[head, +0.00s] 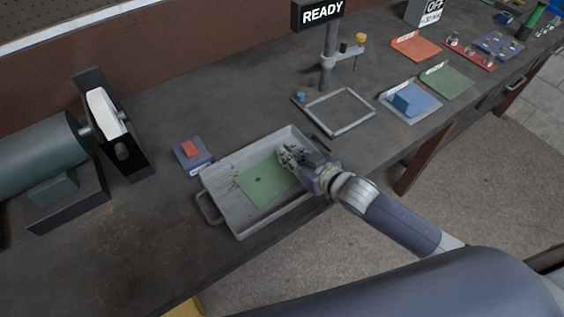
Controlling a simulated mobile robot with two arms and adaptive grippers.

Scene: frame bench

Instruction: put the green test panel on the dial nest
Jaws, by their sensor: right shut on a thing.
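A flat green panel (262,187) with a small dark spot lies over the floor of a grey metal tray (233,222). My right gripper (293,160) reaches in from the right and is shut on the panel's right-hand edge; its fingers hide that edge. I cannot tell whether the panel is lifted off the tray floor. An empty square frame (365,123), apparently the dial nest, lies on the bench beyond the tray, below a gauge stand (327,60) with a yellow-topped dial (360,38). My left gripper is not in view.
A grinder-like machine (45,150) stands left. A blue box with a red button (191,152) sits beside the tray. A blue block (411,99) on a plate, a labelled green sheet (447,80) and an orange sheet (415,47) lie right of the frame.

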